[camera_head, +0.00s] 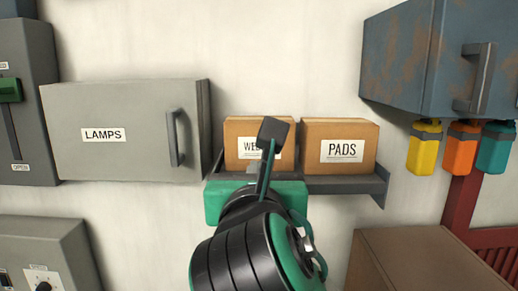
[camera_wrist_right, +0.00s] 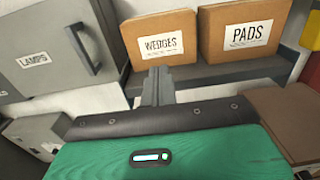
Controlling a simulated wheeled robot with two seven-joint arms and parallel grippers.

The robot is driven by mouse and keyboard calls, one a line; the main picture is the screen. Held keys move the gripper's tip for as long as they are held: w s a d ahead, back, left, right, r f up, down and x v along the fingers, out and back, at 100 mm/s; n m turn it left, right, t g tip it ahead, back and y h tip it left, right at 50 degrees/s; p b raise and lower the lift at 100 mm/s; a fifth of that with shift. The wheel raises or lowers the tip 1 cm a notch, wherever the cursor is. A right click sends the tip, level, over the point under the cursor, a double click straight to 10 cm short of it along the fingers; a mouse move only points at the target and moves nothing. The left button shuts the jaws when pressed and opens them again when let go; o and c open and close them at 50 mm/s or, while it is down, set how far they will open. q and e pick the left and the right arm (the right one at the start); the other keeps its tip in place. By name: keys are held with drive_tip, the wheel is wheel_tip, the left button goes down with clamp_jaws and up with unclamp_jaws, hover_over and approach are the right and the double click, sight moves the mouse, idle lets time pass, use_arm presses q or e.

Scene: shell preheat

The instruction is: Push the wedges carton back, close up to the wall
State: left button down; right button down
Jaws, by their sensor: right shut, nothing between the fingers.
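The wedges carton (camera_head: 240,130) is a brown box with a white label, standing on a grey wall shelf, left of the pads carton (camera_head: 363,163). The gap between carton and wall is hidden. My left gripper is not in view.
The grey shelf (camera_head: 345,186) has a raised bracket at its right end. A grey LAMPS cabinet (camera_head: 125,155) stands close on the left. A rusty blue cabinet (camera_head: 400,65) with yellow, orange and teal items below hangs at right. A brown box (camera_head: 410,262) is lower right.

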sight(259, 151)
drive_tip(key=w+p, duration=0.1)
drive_tip(key=w, duration=0.8)
drive_tip(key=shift+w+d+r+p, duration=0.1)
drive_tip(key=shift+w+r+p, duration=0.05)
drive_tip(key=shift+w+p, duration=0.5)
drive_tip(key=shift+w, duration=0.15)
drive_tip(key=w, duration=1.1)
drive_tip(key=shift+d+f, duration=0.15)
drive_tip(key=shift+f, duration=0.1)
